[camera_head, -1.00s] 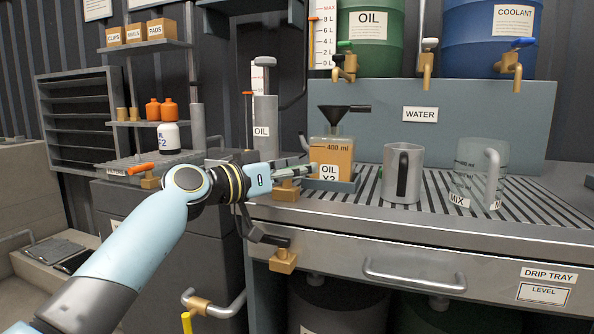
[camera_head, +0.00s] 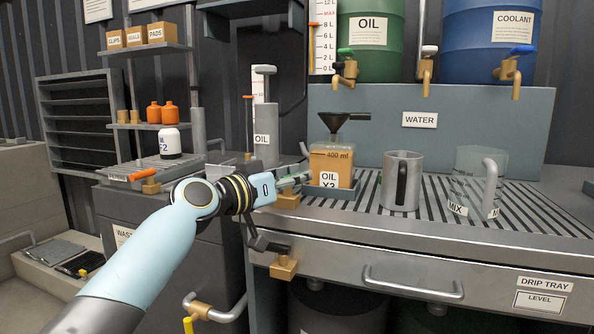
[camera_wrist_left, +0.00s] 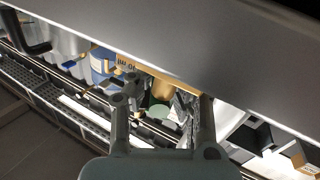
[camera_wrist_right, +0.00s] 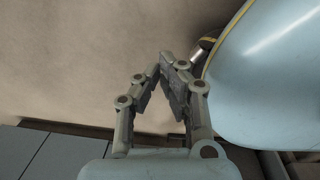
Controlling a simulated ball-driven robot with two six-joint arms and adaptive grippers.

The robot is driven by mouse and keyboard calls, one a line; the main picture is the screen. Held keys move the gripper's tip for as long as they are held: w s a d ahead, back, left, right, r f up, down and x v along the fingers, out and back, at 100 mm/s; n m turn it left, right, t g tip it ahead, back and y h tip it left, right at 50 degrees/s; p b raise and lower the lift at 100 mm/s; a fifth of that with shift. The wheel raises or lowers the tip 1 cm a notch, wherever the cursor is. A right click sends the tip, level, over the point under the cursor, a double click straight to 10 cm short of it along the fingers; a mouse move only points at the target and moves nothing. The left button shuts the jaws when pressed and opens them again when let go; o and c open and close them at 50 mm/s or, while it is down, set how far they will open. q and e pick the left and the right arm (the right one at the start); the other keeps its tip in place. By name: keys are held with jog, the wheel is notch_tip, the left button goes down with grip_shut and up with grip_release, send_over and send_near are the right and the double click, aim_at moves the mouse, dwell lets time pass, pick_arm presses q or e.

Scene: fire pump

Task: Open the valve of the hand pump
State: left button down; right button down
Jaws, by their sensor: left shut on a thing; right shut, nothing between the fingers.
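The hand pump (camera_head: 265,122) is a grey upright cylinder marked OIL with a T-shaped top, behind the left end of the drip tray. A brass valve body (camera_head: 288,201) sits low in front of it. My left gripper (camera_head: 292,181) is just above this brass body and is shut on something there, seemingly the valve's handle. The fingers largely hide the handle, so its angle cannot be told. The left wrist view shows the fingers with a gap between them (camera_wrist_left: 160,95). My right gripper (camera_wrist_right: 168,75) is shut and empty, seen only in the right wrist view.
An oil jug (camera_head: 332,166) with a black funnel (camera_head: 335,122) stands close right of my left gripper. A grey mug (camera_head: 402,182) and clear MIX jug (camera_head: 478,178) stand farther right. Another brass valve (camera_head: 284,267) hangs below the tray's edge.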

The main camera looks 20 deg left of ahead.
pick_arm(q)
jog(key=n+y+p, duration=0.1)
jog(key=t+y+p, duration=0.1)
jog(key=p, duration=0.1)
jog(key=r+n+y+p, duration=0.1)
jog(key=p, duration=0.1)
jog(key=shift+w+a+n+y, duration=0.1)
jog(key=shift+a+n+y, duration=0.2)
jog(key=shift+y, duration=0.1)
jog(key=n+y+p, duration=0.1)
jog(key=p, duration=0.2)
jog(key=y+p, duration=0.2)
jog(key=p, duration=0.1)
jog(key=shift+a+n+t, duration=0.2)
jog(key=shift+n+t, duration=0.2)
jog(key=shift+f+y+p, duration=0.3)
jog(key=shift+p, duration=0.35)
pick_arm(e)
notch_tip(320, 180, up, 12)
jog(key=w, duration=0.2)
jog(key=shift+a+r+t, duration=0.25)
jog(key=shift+a+t, duration=0.05)
jog(key=shift+a, duration=0.15)
pick_arm(q)
jog(key=c, duration=1.3)
grip_release()
jog(key=shift+o, duration=0.2)
jog(key=shift+a, duration=0.1)
pick_arm(e)
jog(key=shift+a, duration=0.25)
